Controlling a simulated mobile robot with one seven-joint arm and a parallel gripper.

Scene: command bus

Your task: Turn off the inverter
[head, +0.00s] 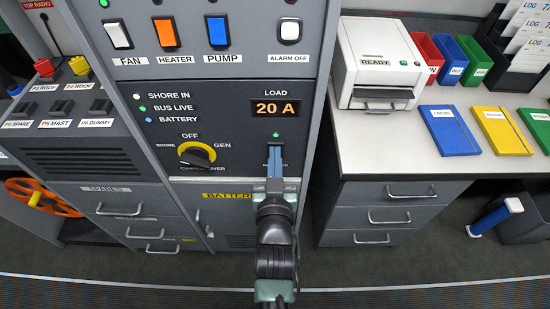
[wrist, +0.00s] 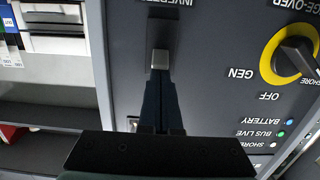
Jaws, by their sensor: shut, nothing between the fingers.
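The inverter control is on the grey panel, in a dark upright slot (wrist: 163,32) above its partly covered INVERTER label (wrist: 172,3). In the upside-down wrist view, a small light grey lever end (wrist: 160,59) shows at my fingertips. A green lamp (head: 276,136) is lit above the control in the head view. My gripper (head: 276,156) is shut and empty, in front of the control and hiding most of it in the head view. Its fingertips (wrist: 160,77) look very close to the lever; I cannot tell if they touch it.
The LOAD display (head: 277,108) reads 20 A. The yellow-ringed change-over knob (head: 197,154) is left of my gripper. Above are the FAN (head: 117,35), HEATER (head: 166,33) and PUMP (head: 217,31) switches. A desk with a printer (head: 378,55) is at right.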

